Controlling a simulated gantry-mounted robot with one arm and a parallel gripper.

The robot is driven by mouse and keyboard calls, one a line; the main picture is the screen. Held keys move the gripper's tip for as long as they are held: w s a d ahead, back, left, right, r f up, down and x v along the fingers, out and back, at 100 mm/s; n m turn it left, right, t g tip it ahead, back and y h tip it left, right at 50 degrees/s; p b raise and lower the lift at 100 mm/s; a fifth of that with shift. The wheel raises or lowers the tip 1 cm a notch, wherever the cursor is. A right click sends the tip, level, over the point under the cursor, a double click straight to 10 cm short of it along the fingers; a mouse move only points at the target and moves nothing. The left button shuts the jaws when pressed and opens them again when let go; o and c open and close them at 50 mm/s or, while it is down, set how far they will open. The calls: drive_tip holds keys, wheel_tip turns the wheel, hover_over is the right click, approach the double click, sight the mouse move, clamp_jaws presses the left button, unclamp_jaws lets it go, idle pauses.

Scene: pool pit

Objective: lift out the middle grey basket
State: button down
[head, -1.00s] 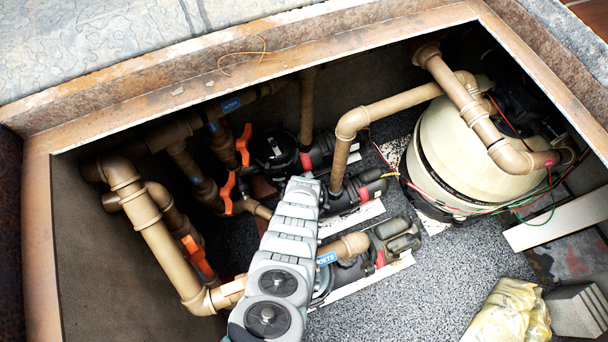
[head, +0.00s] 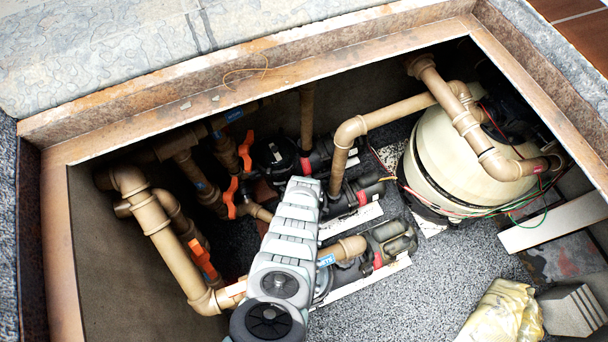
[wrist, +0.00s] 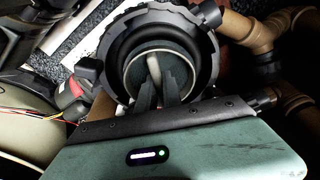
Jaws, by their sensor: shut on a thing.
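The grey basket (wrist: 180,68) shows in the wrist view inside the round black collar of an open pump pot (wrist: 113,48). A pale upright bar (wrist: 154,66) stands in the middle of the basket. My gripper (wrist: 158,88) reaches into the basket mouth, its dark fingers shut on this part of the basket. The basket still sits within the collar. The fingertips and the basket's lower part are hidden. In the head view my arm covers the gripper and the basket.
Tan pipes with orange valve handles (head: 202,258) stand left of my arm. A cream filter tank (head: 440,150) with loose wires stands at the right. Another pump (head: 390,240) is close beside my arm. A yellowish bag (head: 502,312) and grey blocks (head: 572,310) lie at lower right.

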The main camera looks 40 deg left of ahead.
drive_tip(key=shift+w+a+r+p+v, duration=0.1)
drive_tip(key=shift+w+a+p+v, duration=0.15)
drive_tip(key=shift+p+v, duration=1.35)
drive_tip(key=shift+w+a+r+p+v, duration=0.1)
drive_tip(key=shift+w+a+p+v, duration=0.15)
drive_tip(key=shift+p+v, duration=1.35)
drive_tip(key=shift+w+a+p+v, duration=0.15)
drive_tip(key=shift+w+p+v, duration=0.1)
drive_tip(key=shift+p+v, duration=1.3)
drive_tip(key=shift+r, duration=0.15)
drive_tip(key=w+d+p+v, duration=0.1)
drive_tip(key=p+v, duration=2.1)
drive_tip(key=p, duration=0.2)
drive_tip(key=shift+d+r, duration=0.15)
drive_tip(key=shift+r, duration=0.05)
